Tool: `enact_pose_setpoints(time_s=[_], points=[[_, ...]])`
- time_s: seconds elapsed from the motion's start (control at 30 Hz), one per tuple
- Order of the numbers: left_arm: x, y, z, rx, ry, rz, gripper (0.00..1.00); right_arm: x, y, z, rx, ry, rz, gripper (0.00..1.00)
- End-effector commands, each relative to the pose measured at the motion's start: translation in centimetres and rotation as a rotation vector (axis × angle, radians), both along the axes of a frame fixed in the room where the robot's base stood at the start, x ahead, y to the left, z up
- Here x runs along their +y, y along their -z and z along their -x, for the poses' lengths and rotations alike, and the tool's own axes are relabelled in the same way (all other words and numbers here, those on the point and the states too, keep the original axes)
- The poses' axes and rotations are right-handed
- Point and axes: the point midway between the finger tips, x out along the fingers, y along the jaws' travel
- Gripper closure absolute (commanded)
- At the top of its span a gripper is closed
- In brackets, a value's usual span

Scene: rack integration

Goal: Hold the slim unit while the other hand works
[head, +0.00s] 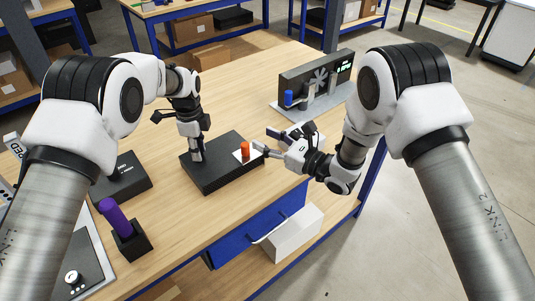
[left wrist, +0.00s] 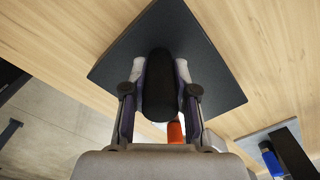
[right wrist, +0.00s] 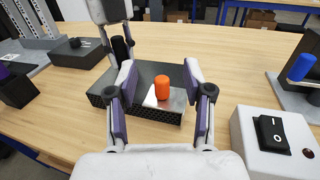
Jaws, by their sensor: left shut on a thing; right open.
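The slim unit (head: 225,172), a dark flat slab with a mesh front, lies on the wooden table. In the left wrist view it shows as a dark slab (left wrist: 222,75) under my gripper. My left gripper (head: 197,153) is shut on a black rounded post (left wrist: 160,85) above the slab. A white piece (right wrist: 172,104) with an upright orange knob (right wrist: 163,79) sits at the slab's right front corner; whether it is inserted is unclear. My right gripper (head: 263,142) is open and empty, close to the orange knob. In its wrist view, the knob appears between the fingers, beyond the tips.
A white switch box (right wrist: 275,140) stands right of my right gripper. A fan unit (head: 318,77) with a blue handle (head: 288,98) stands behind. A dark box (head: 121,180) and a purple handle in a black holder (head: 130,242) are left. Bare tabletop lies behind the slab.

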Motion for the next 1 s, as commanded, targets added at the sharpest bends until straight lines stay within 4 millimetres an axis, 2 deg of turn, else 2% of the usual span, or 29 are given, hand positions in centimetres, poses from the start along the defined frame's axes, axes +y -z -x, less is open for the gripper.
enact_pose_setpoints(time_s=[0.03,0.13,0.43,0.47,0.5,0.53,0.87,1.0], points=[[0.0,0.2,0.1,0.003,0.0,0.0,1.0,0.0,-1.1,0.0,-0.002,0.0,0.0,0.49],[0.0,0.2,0.1,0.004,0.0,0.0,1.0,0.0,-2.6,0.0,-0.002,0.0,0.001,0.49],[0.0,0.2,0.1,0.004,0.0,0.0,1.0,0.0,-3.2,0.0,0.001,0.0,0.0,0.49],[0.0,0.2,0.1,0.004,0.0,0.0,0.65,0.0,-3.2,0.0,0.001,0.0,0.0,0.49],[0.0,0.2,0.1,0.004,0.0,0.0,0.51,0.0,-3.2,0.0,0.001,0.001,0.0,0.49],[0.0,0.2,0.1,0.004,0.0,0.0,0.43,0.0,-3.2,0.0,0.001,0.0,0.0,0.49],[0.0,-0.1,0.0,0.001,0.0,0.0,0.43,0.0,-3.2,0.0,0.001,0.001,0.0,0.49],[0.0,-1.9,0.0,-0.001,0.0,0.0,0.43,0.0,-3.3,0.0,0.001,0.001,0.0,0.49]])
